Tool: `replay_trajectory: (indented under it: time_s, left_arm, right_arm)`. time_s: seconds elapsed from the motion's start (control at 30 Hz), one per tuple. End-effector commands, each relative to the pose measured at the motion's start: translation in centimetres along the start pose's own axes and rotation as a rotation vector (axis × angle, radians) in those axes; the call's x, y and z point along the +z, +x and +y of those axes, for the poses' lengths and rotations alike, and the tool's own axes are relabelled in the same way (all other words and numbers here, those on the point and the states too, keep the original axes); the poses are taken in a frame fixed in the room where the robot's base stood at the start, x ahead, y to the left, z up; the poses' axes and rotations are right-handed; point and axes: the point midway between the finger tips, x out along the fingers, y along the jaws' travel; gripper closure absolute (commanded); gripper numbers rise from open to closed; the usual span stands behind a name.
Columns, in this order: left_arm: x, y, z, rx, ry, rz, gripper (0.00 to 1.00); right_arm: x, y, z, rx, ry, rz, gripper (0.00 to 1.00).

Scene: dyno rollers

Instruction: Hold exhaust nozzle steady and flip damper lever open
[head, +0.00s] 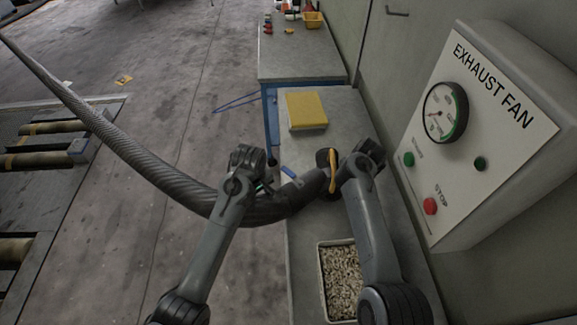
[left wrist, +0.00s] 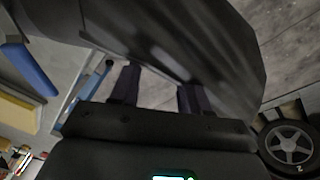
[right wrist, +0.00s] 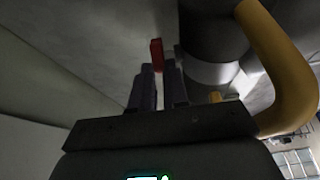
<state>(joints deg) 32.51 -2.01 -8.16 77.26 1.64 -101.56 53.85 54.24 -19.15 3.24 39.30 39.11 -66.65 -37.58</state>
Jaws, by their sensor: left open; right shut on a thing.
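The exhaust nozzle (head: 310,184) is the dark end of a ribbed hose (head: 150,155) that sweeps in from the left. It has a yellow handle (head: 333,171), which also shows in the right wrist view (right wrist: 285,75). My left gripper (head: 264,186) is at the hose just behind the nozzle. In the left wrist view its fingers (left wrist: 158,85) are apart, with the dark hose surface (left wrist: 190,45) across their tips. My right gripper (right wrist: 158,75) is beside the nozzle, its fingers close together on the red-tipped damper lever (right wrist: 156,54). The exact contact is partly hidden.
The exhaust fan panel (head: 485,125) stands close on the right. Rollers (head: 40,160) lie on the floor at left.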

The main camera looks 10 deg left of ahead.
Motion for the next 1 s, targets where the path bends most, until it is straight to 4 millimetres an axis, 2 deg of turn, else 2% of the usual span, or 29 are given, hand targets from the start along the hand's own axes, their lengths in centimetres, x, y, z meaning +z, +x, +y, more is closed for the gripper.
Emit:
replay_trajectory:
  time_s: [0.03,0.1,0.3,0.5,0.6,0.7,0.8,1.0]
  left_arm:
    - [-0.6,-1.6,1.9,0.0,-0.022,-0.012,0.54]
    - [-1.1,-3.4,3.8,-0.011,-0.052,-0.031,0.54]
    - [-1.8,-9.0,8.4,-0.046,-0.118,-0.074,0.54]
    - [-1.5,-13.4,11.1,-0.079,-0.156,-0.096,0.54]
    - [-1.4,-14.8,11.8,-0.091,-0.169,-0.101,0.54]
    - [-1.3,-15.7,12.2,-0.099,-0.176,-0.105,0.54]
    - [-1.1,-15.6,12.3,-0.104,-0.18,-0.107,0.54]
    - [-0.8,-13.5,12.1,-0.107,-0.181,-0.109,0.54]
  right_arm:
    - [0.0,0.0,-0.1,-0.001,-0.002,-0.001,1.0]
    - [0.0,0.0,-0.1,-0.001,-0.002,-0.001,1.0]
    - [0.0,0.0,-0.1,-0.001,-0.002,0.0,1.0]
    - [0.0,0.0,-0.1,-0.001,-0.002,0.0,1.0]
    - [0.0,0.0,-0.1,-0.001,-0.002,0.0,1.0]
    - [0.0,0.0,-0.1,-0.001,-0.002,0.0,1.0]
    - [0.0,0.0,-0.1,-0.001,-0.002,0.0,1.0]
    - [0.0,0.0,-0.1,-0.001,-0.002,0.0,1.0]
